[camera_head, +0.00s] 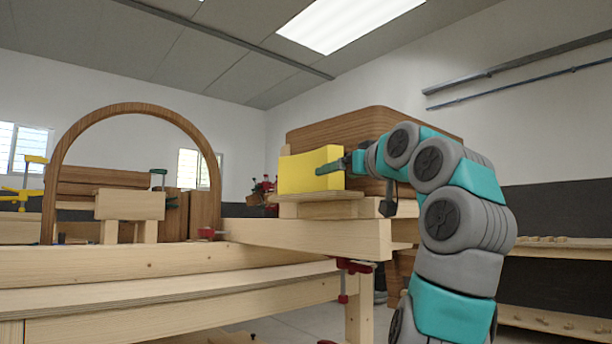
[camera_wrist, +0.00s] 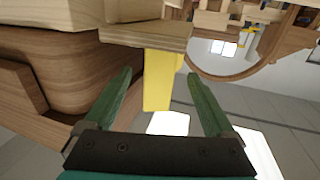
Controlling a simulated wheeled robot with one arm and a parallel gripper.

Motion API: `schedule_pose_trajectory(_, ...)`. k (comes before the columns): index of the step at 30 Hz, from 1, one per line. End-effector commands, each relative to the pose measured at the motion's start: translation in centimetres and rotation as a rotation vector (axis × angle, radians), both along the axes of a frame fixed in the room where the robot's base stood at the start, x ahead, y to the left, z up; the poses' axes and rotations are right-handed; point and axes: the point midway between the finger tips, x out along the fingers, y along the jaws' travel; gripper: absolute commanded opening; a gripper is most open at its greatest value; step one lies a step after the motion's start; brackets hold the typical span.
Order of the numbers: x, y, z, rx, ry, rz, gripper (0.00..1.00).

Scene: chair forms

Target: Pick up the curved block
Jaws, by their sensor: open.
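The curved block is yellow with a dipped top edge (camera_head: 308,171). It stands on a small wooden board (camera_head: 327,196) on the workbench. In the wrist view, which is upside down, the curved block (camera_wrist: 158,82) appears between the two green fingers of my gripper (camera_wrist: 159,74), with a gap on each side. My gripper (camera_head: 335,166) reaches in from the right in the head view, and one finger overlaps the block's right part. The gripper is open and empty. How deep the fingers reach along the block is hard to tell.
A large brown wooden chair form (camera_head: 365,120) stands close behind the block and gripper. A wooden arch (camera_head: 128,108) stands to the left. The pale workbench (camera_head: 170,262) has a red clamp (camera_head: 352,268) on its edge. Space above the block is clear.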

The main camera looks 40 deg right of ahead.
Motion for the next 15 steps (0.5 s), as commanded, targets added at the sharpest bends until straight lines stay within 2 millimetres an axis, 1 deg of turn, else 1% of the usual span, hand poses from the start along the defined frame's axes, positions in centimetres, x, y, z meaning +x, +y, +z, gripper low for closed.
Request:
schedule_pose_trajectory(3,1.3,-0.3,0.0,0.003,0.004,0.000,0.89)
schedule_pose_trajectory(8,2.3,-0.5,0.2,0.002,0.005,0.001,0.89)
schedule_pose_trajectory(12,4.1,-0.9,0.7,0.002,0.004,-0.001,0.89)
schedule_pose_trajectory(15,5.6,-1.0,0.6,0.001,0.005,0.001,0.89)
